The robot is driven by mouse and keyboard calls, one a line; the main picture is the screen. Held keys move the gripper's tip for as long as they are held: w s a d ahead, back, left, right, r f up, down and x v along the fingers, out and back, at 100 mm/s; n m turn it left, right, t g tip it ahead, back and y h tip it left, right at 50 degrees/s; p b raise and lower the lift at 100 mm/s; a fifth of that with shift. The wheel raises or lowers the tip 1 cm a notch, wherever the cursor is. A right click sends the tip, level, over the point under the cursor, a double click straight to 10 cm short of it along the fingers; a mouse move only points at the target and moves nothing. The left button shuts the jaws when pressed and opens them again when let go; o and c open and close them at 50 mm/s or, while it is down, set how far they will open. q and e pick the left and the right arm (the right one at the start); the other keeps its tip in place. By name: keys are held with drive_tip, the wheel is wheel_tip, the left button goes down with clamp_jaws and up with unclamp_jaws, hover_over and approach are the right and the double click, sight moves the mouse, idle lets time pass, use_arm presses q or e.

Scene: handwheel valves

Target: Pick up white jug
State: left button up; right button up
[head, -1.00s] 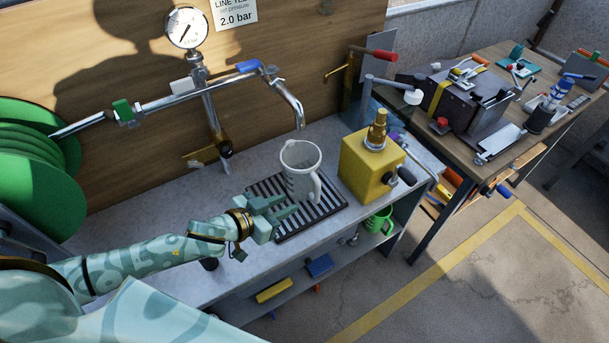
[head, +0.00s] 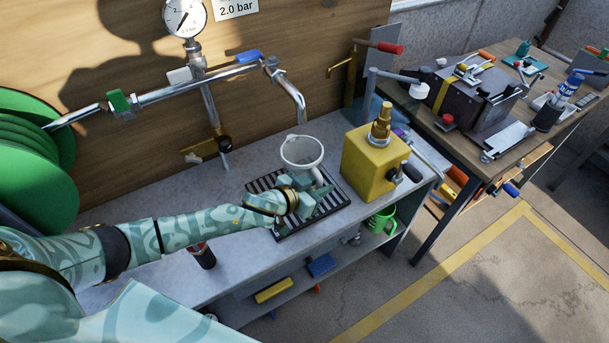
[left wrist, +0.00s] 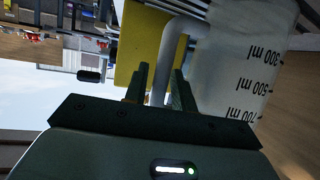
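The white jug (head: 301,152) stands on the black slatted drip tray (head: 338,203) under the tap spout. Its open rim faces up, and my gripper hides much of its lower body. In the left wrist view the jug's wall (left wrist: 235,75) shows dark ml markings at the right. My left gripper (head: 312,197) is in front of the jug at handle height. In the left wrist view the two fingers of the left gripper (left wrist: 160,72) are apart, with the jug's white handle (left wrist: 172,40) between them. Firm contact does not show. My right gripper is out of view.
The metal spout (head: 298,105) hangs just above and behind the jug. A yellow box with a brass fitting (head: 366,165) stands close on the right. A green hose reel (head: 35,150) is at the left.

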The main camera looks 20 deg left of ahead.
use_arm(q)
clamp_jaws()
drive_tip(key=shift+r, duration=0.1)
wheel_tip(320, 180, up, 10)
drive_tip(key=p, duration=0.4)
drive_tip(key=shift+f, duration=0.2)
drive_tip(key=shift+r, duration=0.25)
